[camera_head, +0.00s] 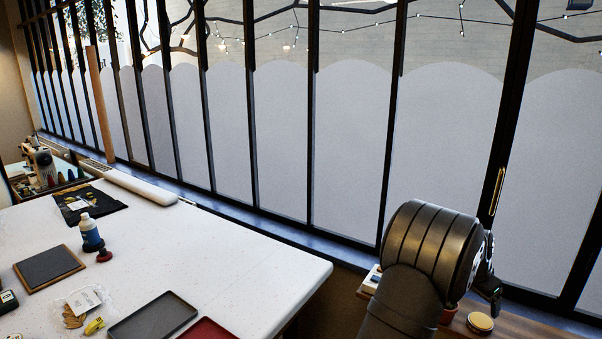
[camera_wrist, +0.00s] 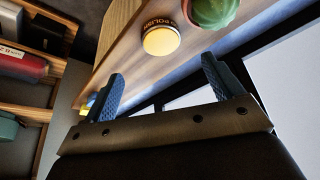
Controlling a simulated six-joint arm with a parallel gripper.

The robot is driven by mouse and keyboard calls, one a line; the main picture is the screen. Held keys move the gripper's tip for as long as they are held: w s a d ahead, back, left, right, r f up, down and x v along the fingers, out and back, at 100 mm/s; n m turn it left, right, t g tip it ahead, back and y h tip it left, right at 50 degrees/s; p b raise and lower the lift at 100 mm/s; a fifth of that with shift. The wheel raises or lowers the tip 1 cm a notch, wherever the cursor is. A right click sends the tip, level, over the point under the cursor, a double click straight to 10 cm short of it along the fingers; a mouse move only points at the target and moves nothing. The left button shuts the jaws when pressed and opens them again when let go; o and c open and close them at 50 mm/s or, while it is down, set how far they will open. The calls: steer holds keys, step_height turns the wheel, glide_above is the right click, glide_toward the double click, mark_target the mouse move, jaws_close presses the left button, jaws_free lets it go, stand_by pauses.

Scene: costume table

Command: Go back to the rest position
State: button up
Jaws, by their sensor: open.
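My gripper (camera_wrist: 162,88) shows in the wrist view with its two blue ridged fingers spread wide apart and nothing between them. In the head view, my arm stands at the lower right, and only a dark part of the gripper shows at its right side. The gripper is beside a wooden shelf top by the window, to the right of the white table (camera_head: 240,262). A round tin (camera_wrist: 161,40) with a yellow top and a dark "POLISH" label stands on that wood, beyond the fingers. The same tin shows in the head view (camera_head: 480,322).
A green cactus-like plant (camera_wrist: 214,10) stands near the tin. Shelves with a red item (camera_wrist: 22,64) are at the wrist view's left. The white table holds a dark grey tray (camera_head: 153,317), a red tray (camera_head: 207,331) and a blue bottle (camera_head: 91,234). Windows run behind.

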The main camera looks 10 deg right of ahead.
steer(key=x, duration=1.1)
steer(key=shift+a+f, duration=0.1)
steer(key=shift+f, duration=0.1)
step_height(320, 180, up, 5)
steer(key=shift+s+f, duration=0.15)
steer(key=s+r, duration=0.7)
steer(key=s, duration=0.5)
steer(key=n+t, duration=0.1)
steer(key=n, duration=0.1)
glide_toward(479, 321)
steer(key=a+r, duration=0.3)
steer(key=a, duration=0.2)
steer(key=w+a+n, duration=0.3)
steer(key=w+a, duration=0.8)
steer(key=a, duration=0.2)
steer(key=w+a+n, duration=0.1)
steer(key=w+a, duration=0.2)
steer(key=a, duration=0.6)
steer(key=w+a+n+t+y, duration=0.1)
steer(key=w+a+n, duration=0.1)
steer(key=a, duration=0.8)
steer(key=w+a+f+n+t+y, duration=0.1)
steer(key=w+a+n, duration=0.1)
steer(key=a, duration=0.8)
steer(key=shift+w+a, duration=0.1)
steer(key=shift+w, duration=0.7)
